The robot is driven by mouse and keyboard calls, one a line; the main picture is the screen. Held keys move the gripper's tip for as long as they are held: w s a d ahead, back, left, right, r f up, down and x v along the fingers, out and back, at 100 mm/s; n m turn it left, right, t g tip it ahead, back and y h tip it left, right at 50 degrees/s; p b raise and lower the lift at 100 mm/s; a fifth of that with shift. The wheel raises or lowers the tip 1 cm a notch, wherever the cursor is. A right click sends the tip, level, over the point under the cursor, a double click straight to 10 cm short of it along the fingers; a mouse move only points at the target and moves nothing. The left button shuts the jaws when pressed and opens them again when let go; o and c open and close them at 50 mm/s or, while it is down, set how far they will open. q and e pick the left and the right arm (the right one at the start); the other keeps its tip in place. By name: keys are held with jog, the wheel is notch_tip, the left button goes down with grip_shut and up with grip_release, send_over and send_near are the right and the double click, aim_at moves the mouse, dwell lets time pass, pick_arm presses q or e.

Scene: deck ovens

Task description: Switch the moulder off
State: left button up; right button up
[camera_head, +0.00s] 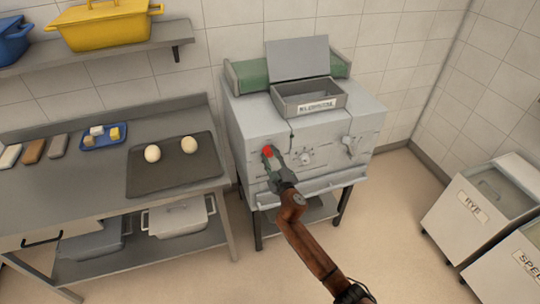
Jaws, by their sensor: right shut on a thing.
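The moulder (318,143) is a pale grey machine on a stand against the back wall. A red switch knob (267,151) sits on the left part of its front. My right gripper (270,156) reaches up to it from below and is shut on the red knob. The fingers hide part of the knob, and which way it is turned cannot be told. My left gripper is not in view.
A steel bench (70,185) with a dark tray (150,182) holding two dough balls stands left. Two flour bins, one labelled RYE (478,200), stand right. A labelled metal box (308,97) is on top of the moulder. The floor in front is clear.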

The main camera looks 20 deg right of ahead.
jog(key=n, duration=0.4)
jog(key=shift+a+f+n, duration=0.1)
jog(key=shift+n, duration=0.2)
jog(key=shift+f+n+p, duration=0.1)
jog(key=shift+n+p, duration=0.4)
jog(key=shift+n, duration=1.8)
jog(key=o, duration=1.1)
jog(key=shift+o, duration=0.2)
jog(key=s, duration=1.2)
jog(key=shift+d, duration=0.2)
